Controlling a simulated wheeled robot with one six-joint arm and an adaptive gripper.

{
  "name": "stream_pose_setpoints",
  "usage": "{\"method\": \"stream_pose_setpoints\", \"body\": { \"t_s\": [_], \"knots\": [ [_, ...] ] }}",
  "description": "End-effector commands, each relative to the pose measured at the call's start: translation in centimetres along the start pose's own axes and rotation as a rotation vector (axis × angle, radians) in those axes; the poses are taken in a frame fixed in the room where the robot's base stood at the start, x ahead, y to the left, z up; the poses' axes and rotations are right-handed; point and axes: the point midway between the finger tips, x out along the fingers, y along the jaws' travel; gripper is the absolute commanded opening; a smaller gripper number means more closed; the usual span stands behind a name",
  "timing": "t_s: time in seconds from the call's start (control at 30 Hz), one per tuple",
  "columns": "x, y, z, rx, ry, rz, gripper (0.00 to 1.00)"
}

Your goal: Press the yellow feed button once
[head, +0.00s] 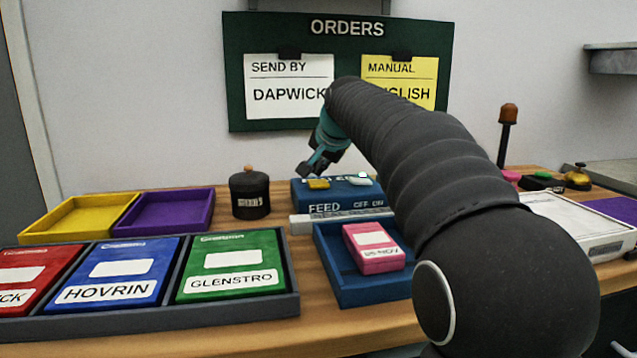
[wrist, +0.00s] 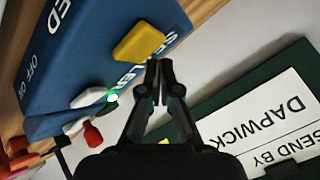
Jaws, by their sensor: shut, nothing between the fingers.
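The yellow feed button (head: 318,184) sits on top of the blue sealer box (head: 339,195), above the word FEED. It also shows in the wrist view (wrist: 138,42). A white switch (head: 359,181) sits to its right, with a lit green light (head: 365,175) near it. My gripper (head: 312,172) is shut and empty. Its fingertips are just above the yellow button in the head view. In the wrist view the fingertips (wrist: 159,64) appear close beside the button; I cannot tell whether they touch it.
A blue tray (head: 338,287) with a pink pack (head: 374,248) stands in front of the box. A dark round pot (head: 249,194) stands to the left. The green orders board (head: 341,120) hangs behind. Yellow (head: 30,234) and purple (head: 205,222) trays lie further left.

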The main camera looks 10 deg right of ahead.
Motion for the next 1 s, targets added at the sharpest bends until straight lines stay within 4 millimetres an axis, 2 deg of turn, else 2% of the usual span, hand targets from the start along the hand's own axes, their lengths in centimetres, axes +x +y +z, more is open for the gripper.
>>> {"method": "stream_pose_setpoints", "body": {
  "t_s": [1.0],
  "knots": [
    [0.73,0.54,0.54,0.0,0.0,0.0,0.0]
  ]
}}
